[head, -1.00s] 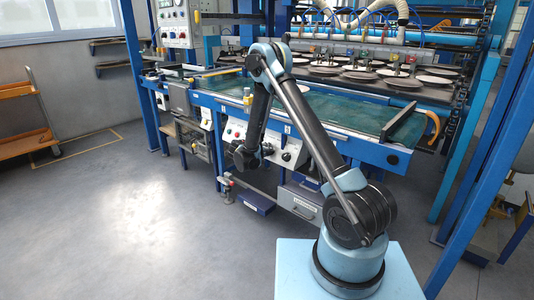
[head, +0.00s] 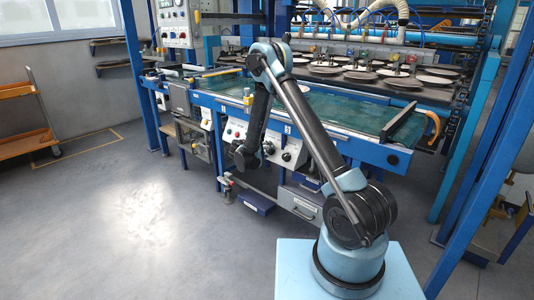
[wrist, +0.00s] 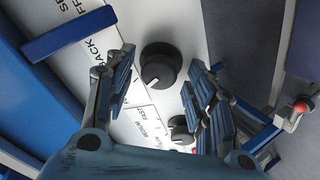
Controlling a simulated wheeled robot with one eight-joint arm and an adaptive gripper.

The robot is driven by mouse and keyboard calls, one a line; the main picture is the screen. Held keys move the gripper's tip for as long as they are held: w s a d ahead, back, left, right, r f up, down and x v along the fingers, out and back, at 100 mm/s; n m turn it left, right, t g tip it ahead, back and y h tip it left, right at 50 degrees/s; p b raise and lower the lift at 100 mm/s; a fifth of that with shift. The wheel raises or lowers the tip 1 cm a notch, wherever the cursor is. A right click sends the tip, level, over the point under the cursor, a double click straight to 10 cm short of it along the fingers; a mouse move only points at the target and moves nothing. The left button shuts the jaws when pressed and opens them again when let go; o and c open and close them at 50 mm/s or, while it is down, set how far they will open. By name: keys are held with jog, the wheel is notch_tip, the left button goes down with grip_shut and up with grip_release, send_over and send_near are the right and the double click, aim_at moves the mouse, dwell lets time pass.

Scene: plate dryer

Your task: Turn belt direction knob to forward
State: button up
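The black round knob (wrist: 158,66) sits on a white panel in the wrist view, beside partly cut-off lettering that includes "ACK". A pale pointer mark shows near its lower edge. My gripper (wrist: 160,62) is open, with one finger on each side of this knob; I cannot tell whether either finger touches it. A second black knob (wrist: 181,128) is lower, near a label reading "FAST" and "MEDIUM", partly hidden by the right finger. In the head view the white control panel (head: 292,152) is under the conveyor, and my wrist hides part of it; the fingers cannot be made out there.
The green conveyor belt (head: 345,112) runs above the panel, with a blue frame edge. A red-tipped lever (wrist: 301,108) is at the right of the wrist view. A grey drawer box (head: 299,201) is below the panel.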

jog(key=v, duration=1.2)
jog(key=shift+d, duration=0.1)
